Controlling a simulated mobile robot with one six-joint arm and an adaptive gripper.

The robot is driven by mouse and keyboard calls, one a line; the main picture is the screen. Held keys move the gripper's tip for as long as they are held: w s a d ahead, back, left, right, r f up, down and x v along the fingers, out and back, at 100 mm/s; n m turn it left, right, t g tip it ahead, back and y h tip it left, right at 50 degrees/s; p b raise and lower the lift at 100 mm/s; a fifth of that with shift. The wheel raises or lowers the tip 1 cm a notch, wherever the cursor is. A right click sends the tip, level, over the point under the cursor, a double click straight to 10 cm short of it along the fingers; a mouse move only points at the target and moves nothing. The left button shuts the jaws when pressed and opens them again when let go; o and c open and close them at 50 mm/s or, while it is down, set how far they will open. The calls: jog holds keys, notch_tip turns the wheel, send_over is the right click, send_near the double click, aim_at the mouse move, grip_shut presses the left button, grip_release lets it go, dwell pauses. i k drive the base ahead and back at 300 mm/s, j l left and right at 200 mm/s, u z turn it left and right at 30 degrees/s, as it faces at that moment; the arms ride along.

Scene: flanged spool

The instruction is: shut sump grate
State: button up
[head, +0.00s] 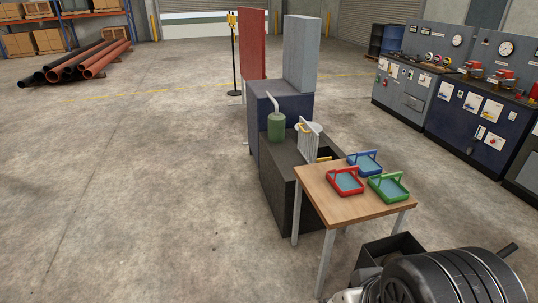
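The sump is a dark grey box (280,190) in the middle of the head view, behind a wooden table. A light grey slatted grate (308,142) stands steeply raised on its top, so the grate is open. A dark opening (324,152) shows to the right of the grate. Small yellow parts show near the grate; what they are is too small to tell. The table hides part of the sump's near right side. My gripper cannot be made out in this view.
A green cylinder with a bent pipe (276,126) stands left of the grate. The wooden table (320,196) holds red (345,182), blue (365,162) and green (388,188) trays. Tall cabinets stand behind. Workbenches (410,80) line the right.

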aim_at(302, 146)
jog(key=i+l, duration=0.35)
jog(key=i, duration=0.15)
jog(key=i+l+z, duration=0.15)
jog(key=i+l, duration=0.2)
jog(key=i, duration=0.15)
jog(key=i+j, duration=0.3)
jog(key=j, duration=0.15)
jog(key=i+j, duration=0.3)
jog(key=j, duration=0.2)
jog(key=i+j, duration=0.35)
jog(key=i+j+z, duration=0.1)
jog(key=i+j, duration=0.2)
jog(key=j, duration=0.25)
jog(key=i+l, duration=0.15)
jog(key=i, duration=0.3)
jog(key=i+l, duration=0.15)
jog(key=i, duration=0.3)
jog(key=i+l, duration=0.1)
jog(key=i, duration=0.4)
jog(key=l+z, duration=0.05)
